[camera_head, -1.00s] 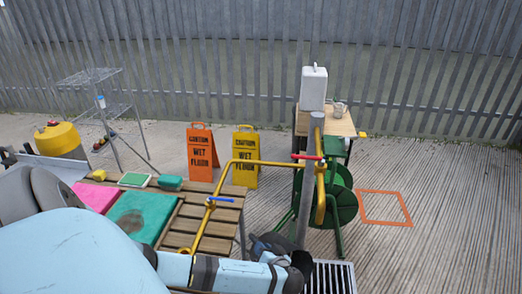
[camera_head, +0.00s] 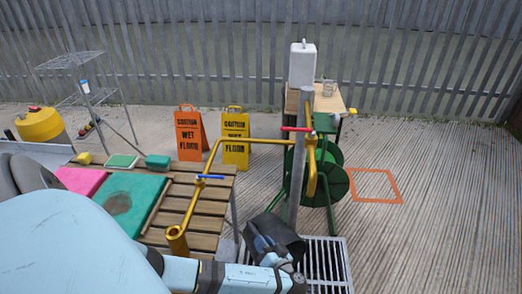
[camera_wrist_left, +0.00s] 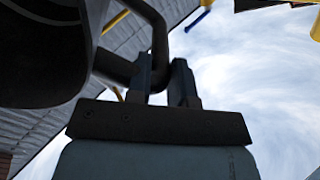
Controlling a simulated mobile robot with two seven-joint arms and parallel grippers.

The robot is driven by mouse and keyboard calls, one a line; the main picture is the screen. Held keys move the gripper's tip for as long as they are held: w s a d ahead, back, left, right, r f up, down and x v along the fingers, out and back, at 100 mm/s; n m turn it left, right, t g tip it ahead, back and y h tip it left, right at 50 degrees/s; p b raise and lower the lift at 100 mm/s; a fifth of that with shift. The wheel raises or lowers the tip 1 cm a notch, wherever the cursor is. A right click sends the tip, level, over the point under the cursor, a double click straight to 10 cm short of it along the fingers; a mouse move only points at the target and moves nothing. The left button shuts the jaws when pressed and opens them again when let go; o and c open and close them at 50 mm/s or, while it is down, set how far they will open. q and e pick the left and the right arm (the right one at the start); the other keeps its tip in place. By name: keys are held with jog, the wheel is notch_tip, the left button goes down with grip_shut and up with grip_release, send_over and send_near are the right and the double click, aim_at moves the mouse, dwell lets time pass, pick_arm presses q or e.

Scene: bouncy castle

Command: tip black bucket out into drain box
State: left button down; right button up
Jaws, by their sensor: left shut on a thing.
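The black bucket (camera_head: 288,232) is at the lower middle of the head view, tilted, just left of the drain box's metal grate (camera_head: 332,262). Its near side is partly covered by my left gripper (camera_head: 268,252). In the left wrist view the bucket (camera_wrist_left: 45,50) fills the top left as a dark round shape. There the fingers of my left gripper (camera_wrist_left: 165,82) are closed on a dark bar that looks like the bucket's handle. The inside of the bucket cannot be made out. My right gripper is not in view.
A yellow pipe (camera_head: 250,141) and a grey post (camera_head: 299,170) with a green hose reel (camera_head: 333,178) stand close behind the bucket. A slatted bench (camera_head: 195,215) is at left. Two wet-floor signs (camera_head: 189,135) stand behind. Floor at right is open.

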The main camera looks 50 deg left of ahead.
pick_arm(q)
jog(key=shift+d+f, duration=0.25)
jog(key=shift+d, duration=0.05)
jog(key=shift+s+d+r+y, duration=0.1)
jog(key=shift+d+r+y, duration=0.1)
jog(key=shift+y, duration=0.1)
jog(key=shift+s+d+y+p, duration=0.25)
jog(key=shift+d+y+p, duration=0.25)
jog(key=shift+d, duration=0.5)
jog(key=shift+w, duration=0.1)
